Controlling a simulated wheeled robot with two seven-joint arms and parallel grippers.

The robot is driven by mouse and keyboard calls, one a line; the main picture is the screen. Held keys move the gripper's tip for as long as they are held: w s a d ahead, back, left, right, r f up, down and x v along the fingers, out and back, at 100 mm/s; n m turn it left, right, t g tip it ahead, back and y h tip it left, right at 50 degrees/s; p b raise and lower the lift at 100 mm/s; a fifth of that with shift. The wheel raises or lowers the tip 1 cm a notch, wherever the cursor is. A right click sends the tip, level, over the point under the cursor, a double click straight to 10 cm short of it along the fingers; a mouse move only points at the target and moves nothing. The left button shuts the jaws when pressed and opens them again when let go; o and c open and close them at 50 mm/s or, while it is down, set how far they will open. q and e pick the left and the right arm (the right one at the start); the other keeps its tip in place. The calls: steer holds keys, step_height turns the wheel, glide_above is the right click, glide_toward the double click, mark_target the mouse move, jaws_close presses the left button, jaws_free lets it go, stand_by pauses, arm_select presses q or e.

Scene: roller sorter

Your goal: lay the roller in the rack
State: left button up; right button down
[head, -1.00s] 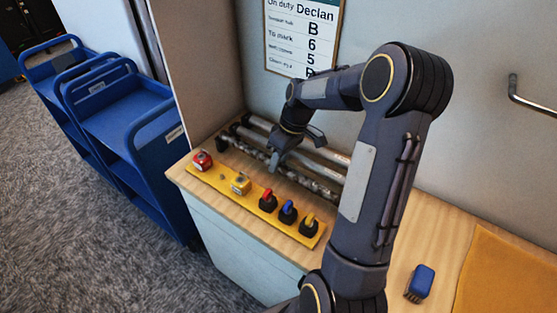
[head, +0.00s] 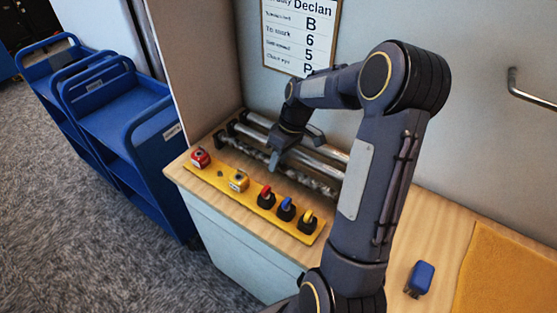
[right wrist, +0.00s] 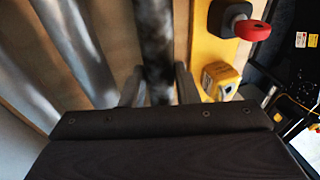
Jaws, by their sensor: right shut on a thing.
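My right gripper (head: 274,163) is shut on a mottled grey roller (head: 308,180), the one nearest the yellow strip. In the right wrist view the roller (right wrist: 156,45) runs lengthwise between the two fingers (right wrist: 158,88). It lies about parallel to two smooth silver rollers (head: 318,140) behind it, towards the wall. Dark end supports of the rack (head: 219,138) show at the left ends of the rollers. My arm hides the right ends. I cannot tell whether the held roller touches its supports. My left gripper is out of view.
A yellow strip (head: 222,181) with red, yellow and blue knobs runs along the counter's front edge. A blue brush (head: 420,278) and an orange mat (head: 505,290) lie at the right. Blue carts (head: 125,120) stand at the left. A notice board (head: 300,35) hangs behind.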

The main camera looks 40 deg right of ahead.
steer(key=shift+a+f, duration=0.1)
steer(key=shift+f, duration=0.15)
steer(key=c, duration=1.5)
jaws_free()
steer(key=o, duration=0.5)
steer(key=shift+w+f, duration=0.1)
steer(key=shift+w, duration=0.1)
steer(key=shift+c, duration=0.2)
steer(key=shift+s, duration=0.1)
steer(key=v, duration=0.8)
